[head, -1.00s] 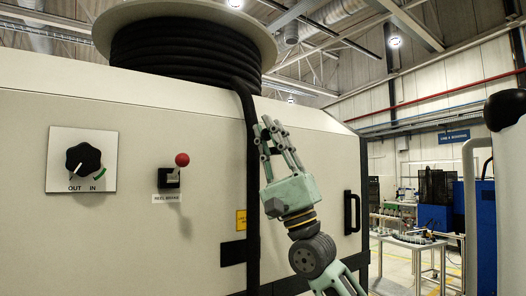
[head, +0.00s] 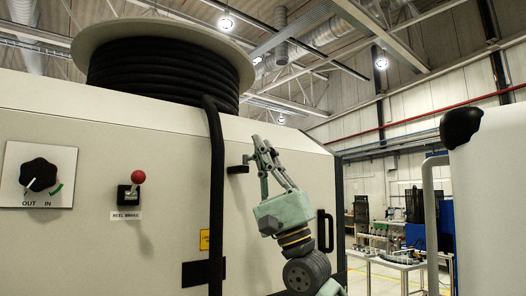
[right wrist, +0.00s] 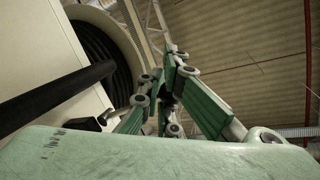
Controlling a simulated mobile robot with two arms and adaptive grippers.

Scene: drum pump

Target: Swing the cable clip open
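A thick black cable (head: 216,190) runs down the front of the pale cabinet from the reel; it also shows in the right wrist view (right wrist: 55,95). A small black clip-like part (head: 238,169) sticks out just right of the cable, apart from it, and appears as a dark block in the right wrist view (right wrist: 88,123). My right gripper (head: 264,148) is just right of this part. Its green fingers converge, with tips close together (right wrist: 162,72) and nothing clearly held. I cannot tell whether a finger touches the part. My left gripper is out of view.
The cable reel (head: 165,65) sits on the cabinet (head: 110,250). A red-knobbed reel brake lever (head: 137,178) and an OUT/IN dial (head: 38,175) are at left. A black handle (head: 325,231) is right of my gripper. A black bracket (head: 203,272) crosses near the cable below.

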